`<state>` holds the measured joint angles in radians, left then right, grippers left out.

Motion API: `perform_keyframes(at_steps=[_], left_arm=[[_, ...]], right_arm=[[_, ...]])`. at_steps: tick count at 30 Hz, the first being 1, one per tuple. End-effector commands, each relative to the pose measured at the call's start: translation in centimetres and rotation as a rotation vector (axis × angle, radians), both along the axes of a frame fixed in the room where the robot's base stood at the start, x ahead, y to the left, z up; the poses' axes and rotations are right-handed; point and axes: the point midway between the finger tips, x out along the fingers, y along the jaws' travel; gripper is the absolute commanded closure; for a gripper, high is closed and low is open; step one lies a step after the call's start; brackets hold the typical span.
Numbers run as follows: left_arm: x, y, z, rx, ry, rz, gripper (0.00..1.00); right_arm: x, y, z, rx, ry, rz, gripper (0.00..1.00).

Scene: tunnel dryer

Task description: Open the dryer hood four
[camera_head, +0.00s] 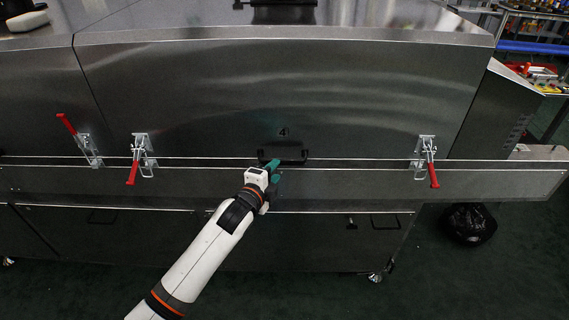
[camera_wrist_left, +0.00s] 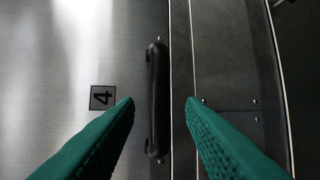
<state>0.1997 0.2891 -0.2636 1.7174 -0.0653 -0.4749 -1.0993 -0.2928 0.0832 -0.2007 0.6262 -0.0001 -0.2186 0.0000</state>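Dryer hood four (camera_head: 300,95) is a large metal cover marked with a 4 (camera_head: 283,132), and its lower edge lies down along the dryer's body. Its black handle (camera_head: 293,157) sits at the lower edge below the number. My left gripper (camera_head: 274,172) is at the handle in the head view. In the left wrist view its two green fingers (camera_wrist_left: 161,101) are apart, and the handle (camera_wrist_left: 156,98) shows between them with no visible contact. Red-handled latches hang at the left (camera_head: 134,165) and right (camera_head: 431,167) of this hood, with their red levers pointing down. My right gripper is not in view.
Another hood section (camera_head: 35,90) adjoins at the left, with a red latch lever (camera_head: 67,124) pointing up. A black bag (camera_head: 469,223) lies on the floor at the right. A shelf with goods (camera_head: 535,45) stands at the back right. The dark floor in front is clear.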

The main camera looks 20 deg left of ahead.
Motion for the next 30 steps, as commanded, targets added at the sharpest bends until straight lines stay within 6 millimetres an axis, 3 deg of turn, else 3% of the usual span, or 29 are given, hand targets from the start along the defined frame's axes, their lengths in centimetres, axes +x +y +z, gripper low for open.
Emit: perform_keyframes(at_steps=[3,9,15,23,30], left_arm=[[2.5,-0.3,-0.5,-0.002,-0.001,0.000,0.64],[5.2,-0.6,-1.0,-0.002,0.001,0.000,0.64],[6.3,-0.8,-1.2,0.000,0.000,0.000,0.64],[6.4,-0.8,-1.2,-0.001,0.000,-0.001,0.64],[6.4,-0.8,-1.2,-0.001,0.000,0.000,1.00]], right_arm=[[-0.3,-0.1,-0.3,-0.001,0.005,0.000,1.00],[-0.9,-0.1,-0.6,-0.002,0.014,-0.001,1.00],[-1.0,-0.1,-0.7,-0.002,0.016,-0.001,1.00],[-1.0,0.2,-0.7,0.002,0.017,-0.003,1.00],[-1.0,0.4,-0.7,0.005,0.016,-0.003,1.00]])
